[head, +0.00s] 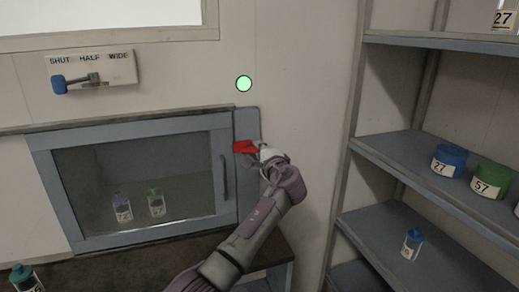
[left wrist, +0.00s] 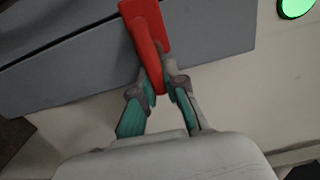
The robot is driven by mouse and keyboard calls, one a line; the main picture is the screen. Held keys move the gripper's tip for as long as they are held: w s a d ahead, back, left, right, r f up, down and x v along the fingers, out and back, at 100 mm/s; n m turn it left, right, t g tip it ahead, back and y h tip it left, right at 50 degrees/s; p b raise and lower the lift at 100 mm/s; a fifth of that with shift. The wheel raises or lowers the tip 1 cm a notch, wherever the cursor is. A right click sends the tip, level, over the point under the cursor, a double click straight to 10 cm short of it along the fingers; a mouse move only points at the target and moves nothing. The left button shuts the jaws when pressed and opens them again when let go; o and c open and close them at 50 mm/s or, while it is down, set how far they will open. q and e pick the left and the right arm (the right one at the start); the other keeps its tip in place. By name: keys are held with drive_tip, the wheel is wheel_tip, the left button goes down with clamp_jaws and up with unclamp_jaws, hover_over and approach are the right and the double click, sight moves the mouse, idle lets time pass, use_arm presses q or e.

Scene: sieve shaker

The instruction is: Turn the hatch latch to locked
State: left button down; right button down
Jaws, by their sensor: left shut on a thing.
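The red hatch latch (head: 244,147) sits on the blue-grey strip at the right of the closed hatch (head: 45,190). In the head view its visible red part lies roughly level. My left gripper (head: 261,152) is at the latch's right end and hides part of it. In the left wrist view, the latch (left wrist: 146,30) runs down between the fingers of my left gripper (left wrist: 158,88), which is shut on its narrow end. No locked or unlocked mark is readable near it. My right gripper is not in view.
A round green light (head: 244,83) glows above the latch. A SHUT/HALF/WIDE plate (head: 117,66) with a blue-knobbed lever is at upper left. Two small bottles (head: 156,203) stand behind the hatch glass. Shelves (head: 385,212) with numbered containers stand at right.

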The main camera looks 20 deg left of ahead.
use_arm(q)
drive_tip(key=shift+f, duration=0.15)
drive_tip(key=c, duration=1.2)
unclamp_jaws()
drive_tip(key=shift+d, duration=0.1)
drive_tip(key=v, duration=1.2)
